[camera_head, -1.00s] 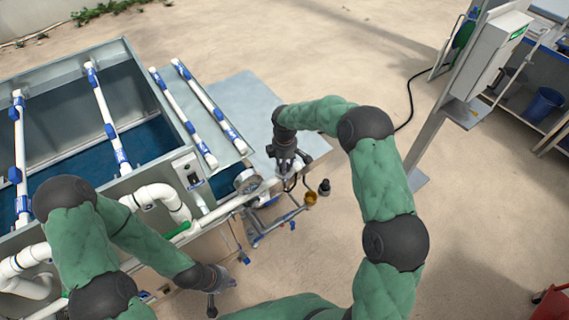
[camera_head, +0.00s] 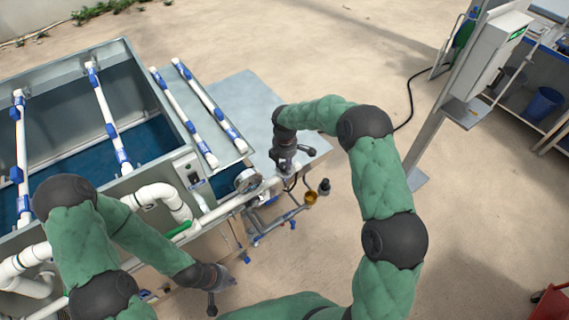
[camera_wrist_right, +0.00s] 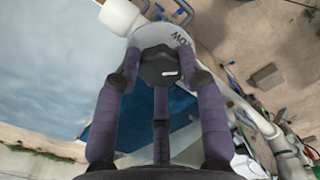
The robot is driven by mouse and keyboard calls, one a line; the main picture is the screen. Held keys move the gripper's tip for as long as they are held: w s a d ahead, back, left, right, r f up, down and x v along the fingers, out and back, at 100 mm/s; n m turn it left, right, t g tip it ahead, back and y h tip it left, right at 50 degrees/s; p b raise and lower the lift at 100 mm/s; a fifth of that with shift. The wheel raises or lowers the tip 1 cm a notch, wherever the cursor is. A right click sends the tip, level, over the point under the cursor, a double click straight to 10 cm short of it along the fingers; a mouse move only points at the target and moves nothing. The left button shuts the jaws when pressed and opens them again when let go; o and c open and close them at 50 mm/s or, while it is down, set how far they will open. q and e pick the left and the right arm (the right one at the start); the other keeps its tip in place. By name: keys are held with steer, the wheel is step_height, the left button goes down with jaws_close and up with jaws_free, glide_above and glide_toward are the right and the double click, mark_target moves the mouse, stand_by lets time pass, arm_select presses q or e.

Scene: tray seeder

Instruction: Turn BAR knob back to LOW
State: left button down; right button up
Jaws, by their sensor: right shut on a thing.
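In the right wrist view a dark knob (camera_wrist_right: 163,68) with a short white mark sits in front of a round grey dial plate (camera_wrist_right: 150,32). Part of the lettering, ending "OW", shows on the plate above the knob. The fingers of my right gripper (camera_wrist_right: 160,80) are closed around the knob. In the head view my right gripper (camera_head: 284,166) points down at the pipe end of the machine, and the knob is hidden by it. My left gripper (camera_head: 224,283) hangs low in front of the machine, away from the knob; its opening is too small to tell.
A round gauge (camera_head: 247,181) and a white pipe (camera_head: 232,204) are just left of my right gripper. The grey tank (camera_head: 125,62) fills the left side. A post with a white box (camera_head: 494,50) stands at right. The sandy floor between is open.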

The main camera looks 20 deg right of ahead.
steer(key=shift+s+d+f, duration=0.1)
steer(key=shift+s+f, duration=0.05)
steer(key=o, duration=1.1)
steer(key=shift+d, duration=0.1)
steer(key=shift+o, duration=0.2)
steer(key=shift+r, duration=0.2)
steer(key=shift+r, duration=0.2)
step_height(320, 180, up, 11)
steer(key=shift+r, duration=0.2)
